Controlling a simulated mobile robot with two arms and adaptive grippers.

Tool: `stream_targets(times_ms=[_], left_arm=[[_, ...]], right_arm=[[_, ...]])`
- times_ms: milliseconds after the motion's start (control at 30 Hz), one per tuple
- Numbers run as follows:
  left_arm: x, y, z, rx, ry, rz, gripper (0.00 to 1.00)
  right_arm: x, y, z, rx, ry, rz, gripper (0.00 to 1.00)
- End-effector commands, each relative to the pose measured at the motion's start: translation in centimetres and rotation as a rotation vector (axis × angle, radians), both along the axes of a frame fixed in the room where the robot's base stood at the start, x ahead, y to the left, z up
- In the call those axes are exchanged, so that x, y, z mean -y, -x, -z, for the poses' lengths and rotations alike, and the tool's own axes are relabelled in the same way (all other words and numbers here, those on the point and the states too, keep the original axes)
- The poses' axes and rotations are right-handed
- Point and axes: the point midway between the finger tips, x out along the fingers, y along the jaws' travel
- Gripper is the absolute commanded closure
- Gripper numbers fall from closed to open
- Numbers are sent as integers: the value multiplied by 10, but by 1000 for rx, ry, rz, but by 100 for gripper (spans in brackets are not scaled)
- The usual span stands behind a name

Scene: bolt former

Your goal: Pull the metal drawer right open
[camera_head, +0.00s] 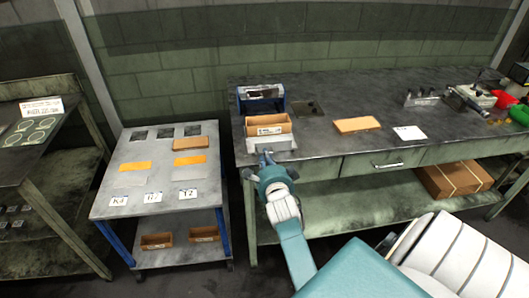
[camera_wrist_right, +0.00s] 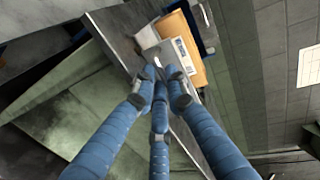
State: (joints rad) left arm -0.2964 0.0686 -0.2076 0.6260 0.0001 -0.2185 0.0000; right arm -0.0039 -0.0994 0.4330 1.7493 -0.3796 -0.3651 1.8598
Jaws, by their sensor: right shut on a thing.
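A light grey metal drawer (camera_head: 283,144) sticks out at the front of a small blue-framed unit (camera_head: 262,92) on the left end of the workbench. A tan bin (camera_head: 268,125) with a white label sits in or on it; I cannot tell which. My right gripper (camera_head: 266,158) is at the drawer's front, with its arm reaching up from below. In the right wrist view its fingers (camera_wrist_right: 159,84) are closed together at a small pale handle (camera_wrist_right: 157,62) in front of the bin (camera_wrist_right: 185,45). The fingertips partly hide the handle. My left gripper is not in view.
The workbench (camera_head: 330,103) also holds a tan block (camera_head: 357,125), a white card (camera_head: 410,132) and coloured bins at the far right. A handled bench drawer (camera_head: 385,164) is shut. A grey cart (camera_head: 108,195) with labelled places stands left, across a gap.

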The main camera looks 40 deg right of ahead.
Motion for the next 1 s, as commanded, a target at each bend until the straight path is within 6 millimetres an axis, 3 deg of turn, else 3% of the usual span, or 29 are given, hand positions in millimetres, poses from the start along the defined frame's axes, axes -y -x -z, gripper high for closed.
stream_targets(times_ms=[333, 367, 400, 700, 867, 1000], left_arm=[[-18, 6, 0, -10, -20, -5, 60], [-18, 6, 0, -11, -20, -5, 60], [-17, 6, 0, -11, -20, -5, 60], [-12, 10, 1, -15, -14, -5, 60], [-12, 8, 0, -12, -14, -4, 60], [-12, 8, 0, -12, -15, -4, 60]], right_arm=[[-2, 2, 4, -6, -5, 0, 100], [-2, 2, 4, -6, -5, 0, 86], [-2, 2, 4, -7, -6, -1, 79], [-1, 2, 1, -4, -3, 0, 79], [-1, 1, -18, 1, -2, 0, 79], [-2, 1, -49, 7, 0, 0, 79]])
